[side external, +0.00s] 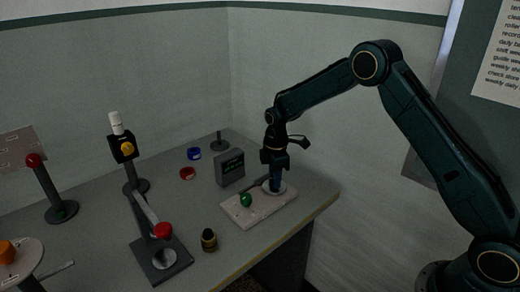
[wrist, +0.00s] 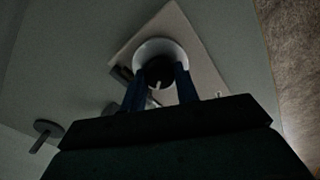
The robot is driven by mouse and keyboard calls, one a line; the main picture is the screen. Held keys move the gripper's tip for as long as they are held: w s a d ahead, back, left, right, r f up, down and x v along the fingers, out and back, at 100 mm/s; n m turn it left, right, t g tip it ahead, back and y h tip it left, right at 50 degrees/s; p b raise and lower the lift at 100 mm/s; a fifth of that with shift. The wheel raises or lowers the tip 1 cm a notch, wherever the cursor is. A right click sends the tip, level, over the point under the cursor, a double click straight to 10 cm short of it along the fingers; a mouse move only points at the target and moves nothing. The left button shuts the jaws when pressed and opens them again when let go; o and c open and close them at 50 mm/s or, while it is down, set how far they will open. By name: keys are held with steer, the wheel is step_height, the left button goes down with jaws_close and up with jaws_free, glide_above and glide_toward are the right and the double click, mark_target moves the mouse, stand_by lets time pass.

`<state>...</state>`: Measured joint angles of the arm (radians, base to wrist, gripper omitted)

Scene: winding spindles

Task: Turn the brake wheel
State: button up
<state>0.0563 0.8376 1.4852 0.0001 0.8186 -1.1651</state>
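A pale board (side external: 241,213) lies near the table's front right edge, with a green knob (side external: 246,200) on its left part. A white round disc (side external: 289,190) sits on the board's right part; it also shows in the wrist view (wrist: 150,46). A dark round hub (wrist: 159,70) stands at its middle. I cannot tell for sure that this is the brake wheel. My gripper (side external: 276,186) points straight down over the disc. In the wrist view its two blue fingers (wrist: 160,83) are apart, one on each side of the hub. Whether they touch it is too dark to tell.
A grey box with a small display (side external: 229,168) stands just behind the board. Red (side external: 187,173) and blue (side external: 194,154) rings lie further back. A stand with a red knob (side external: 162,230) and a dark bottle-like piece (side external: 209,240) are to the left.

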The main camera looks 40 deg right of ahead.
steer(key=shift+c, duration=1.2)
